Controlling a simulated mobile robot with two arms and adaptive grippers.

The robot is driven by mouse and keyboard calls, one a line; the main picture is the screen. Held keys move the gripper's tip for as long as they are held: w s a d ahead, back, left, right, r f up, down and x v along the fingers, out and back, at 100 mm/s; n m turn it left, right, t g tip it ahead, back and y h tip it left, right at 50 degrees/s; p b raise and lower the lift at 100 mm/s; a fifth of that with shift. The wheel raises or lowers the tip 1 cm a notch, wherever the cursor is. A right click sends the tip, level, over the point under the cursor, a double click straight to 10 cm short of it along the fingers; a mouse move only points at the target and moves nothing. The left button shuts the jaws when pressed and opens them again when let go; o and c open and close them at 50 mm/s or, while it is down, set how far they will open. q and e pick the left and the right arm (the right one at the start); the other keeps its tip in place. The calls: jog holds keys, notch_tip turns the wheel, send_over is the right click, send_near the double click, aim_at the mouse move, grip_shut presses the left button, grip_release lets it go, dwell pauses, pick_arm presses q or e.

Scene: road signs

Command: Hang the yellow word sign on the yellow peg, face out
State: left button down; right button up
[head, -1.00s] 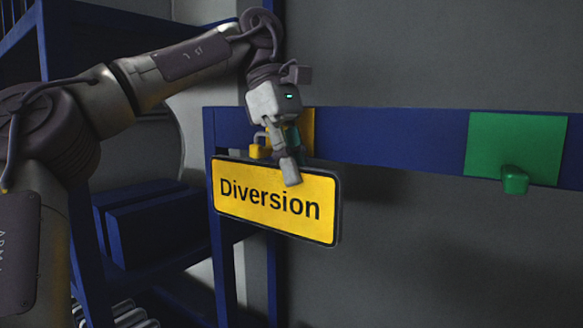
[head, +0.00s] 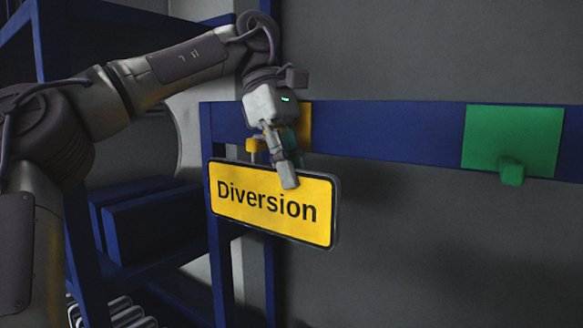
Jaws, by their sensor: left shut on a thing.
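The yellow word sign (head: 262,207) reads "Diversion", and its face is turned toward me. It tilts a little, with its right side lower. My left gripper (head: 288,178) is shut on the sign's top edge, right of its middle. The yellow peg (head: 255,146) shows just above the sign's top edge, left of the gripper. A yellow plate (head: 306,126) on the rail is mostly hidden behind my gripper. I cannot tell whether the sign hangs on the peg, because the sign's back is hidden. My right gripper is out of view.
A blue rail (head: 398,138) runs across the grey wall. A green plate (head: 532,135) with a green peg (head: 511,172) is at its right. A blue shelf unit with blue boxes (head: 153,222) stands at the left.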

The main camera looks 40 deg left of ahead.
pick_arm(q)
jog(key=shift+f, duration=0.1)
jog(key=c, duration=1.1)
grip_release()
